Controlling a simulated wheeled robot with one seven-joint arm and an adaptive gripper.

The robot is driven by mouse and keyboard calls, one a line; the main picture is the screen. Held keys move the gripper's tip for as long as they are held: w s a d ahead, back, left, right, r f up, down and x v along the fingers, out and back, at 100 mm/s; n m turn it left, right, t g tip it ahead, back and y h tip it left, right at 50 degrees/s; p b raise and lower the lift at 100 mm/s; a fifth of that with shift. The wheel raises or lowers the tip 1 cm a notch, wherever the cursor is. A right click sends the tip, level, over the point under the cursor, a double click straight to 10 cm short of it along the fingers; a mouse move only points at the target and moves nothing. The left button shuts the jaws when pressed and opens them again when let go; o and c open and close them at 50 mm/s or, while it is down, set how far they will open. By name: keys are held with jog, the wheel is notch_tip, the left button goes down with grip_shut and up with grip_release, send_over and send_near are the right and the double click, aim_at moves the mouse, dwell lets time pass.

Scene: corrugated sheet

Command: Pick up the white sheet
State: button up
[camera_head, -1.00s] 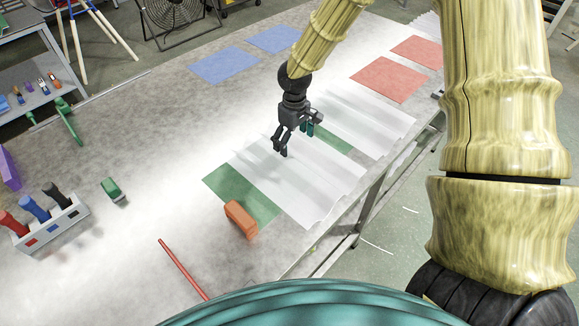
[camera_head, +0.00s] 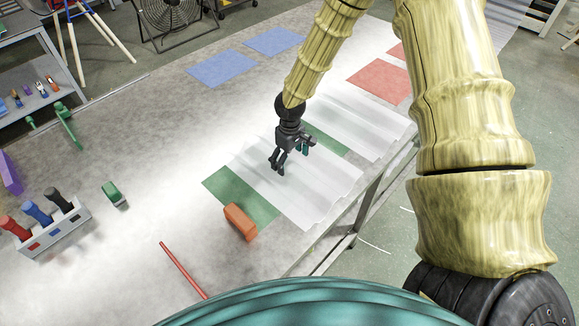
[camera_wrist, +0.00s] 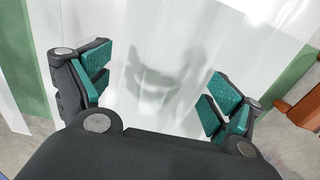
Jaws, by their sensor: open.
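A white corrugated sheet (camera_head: 305,192) lies on the table across a green square (camera_head: 236,193), whose left part shows beside it. A second white sheet (camera_head: 362,122) lies farther back, with a strip of green (camera_head: 326,140) between the two. My gripper (camera_head: 283,171) is over the nearer sheet, pointing down, open and empty. In the wrist view the nearer sheet (camera_wrist: 165,70) fills the space between the spread teal-padded fingers (camera_wrist: 158,95), with the gripper's shadow on it. The sheet seems just below the fingertips; I cannot tell the exact gap.
An orange block (camera_head: 240,221) stands at the near sheet's left corner; it also shows in the wrist view (camera_wrist: 300,108). A red rod (camera_head: 183,270), a green block (camera_head: 115,195) and a tool holder (camera_head: 55,238) lie left. Red (camera_head: 380,80) and blue squares (camera_head: 222,67) lie farther back.

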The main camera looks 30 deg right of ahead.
aim_at(289, 165)
jog(key=shift+a+f+p, duration=0.15)
jog(key=shift+f+p, duration=0.5)
jog(key=shift+f, duration=1.15)
jog(key=shift+c, duration=0.2)
jog(key=c, duration=1.5)
jog(key=shift+o, duration=0.2)
